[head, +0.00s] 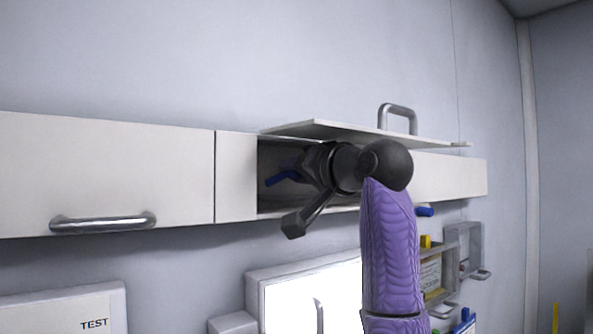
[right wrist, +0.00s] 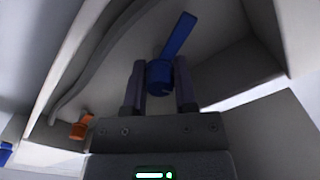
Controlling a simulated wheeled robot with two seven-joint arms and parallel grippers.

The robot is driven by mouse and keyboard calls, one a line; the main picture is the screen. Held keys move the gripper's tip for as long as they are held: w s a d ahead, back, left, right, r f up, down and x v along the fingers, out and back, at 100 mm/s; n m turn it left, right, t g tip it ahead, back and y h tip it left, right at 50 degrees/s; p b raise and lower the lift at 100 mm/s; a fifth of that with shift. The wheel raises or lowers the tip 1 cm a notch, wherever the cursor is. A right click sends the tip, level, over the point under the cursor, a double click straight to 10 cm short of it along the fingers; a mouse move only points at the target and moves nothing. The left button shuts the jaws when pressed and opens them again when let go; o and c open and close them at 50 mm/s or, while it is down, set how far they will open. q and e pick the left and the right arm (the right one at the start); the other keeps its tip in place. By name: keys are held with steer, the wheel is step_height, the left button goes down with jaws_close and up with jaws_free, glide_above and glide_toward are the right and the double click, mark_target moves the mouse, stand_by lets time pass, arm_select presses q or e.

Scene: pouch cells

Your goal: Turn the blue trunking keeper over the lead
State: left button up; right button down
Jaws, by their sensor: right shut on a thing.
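The blue trunking keeper (right wrist: 178,38) shows in the right wrist view as a round hub with a flat arm pointing up and slightly right. My right gripper (right wrist: 160,85) has its two fingers on either side of the hub and is shut on it. In the head view the keeper's blue arm (head: 283,177) sticks out left of my right gripper (head: 303,168), inside the open trunking. A grey lead (right wrist: 88,58) curves along the trunking left of the keeper; the keeper's arm does not appear to lie across it. My left gripper is out of view.
A raised lid (head: 350,132) with a handle stands above the opening. An orange keeper (right wrist: 81,127) sits lower left in the wrist view. The closed trunking cover (head: 105,175) is to the left. Below are a lit panel (head: 290,300) and wall boxes (head: 475,243).

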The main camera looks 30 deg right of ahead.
steer(key=n+p, duration=0.1)
steer(key=n, duration=0.3)
steer(key=shift+r, duration=0.1)
steer(key=n+p, duration=0.1)
steer(key=n, duration=0.3)
steer(key=n+p, duration=0.3)
steer(key=n, duration=0.3)
steer(key=shift+n+p, duration=0.35)
steer(key=shift+n, duration=0.45)
steer(key=shift+a+n, duration=0.1)
steer(key=shift+n, duration=0.2)
steer(key=shift+f, duration=0.2)
steer(key=c, duration=0.7)
jaws_free()
steer(key=o, duration=0.3)
steer(key=shift+d, duration=0.2)
steer(key=shift+a, duration=0.1)
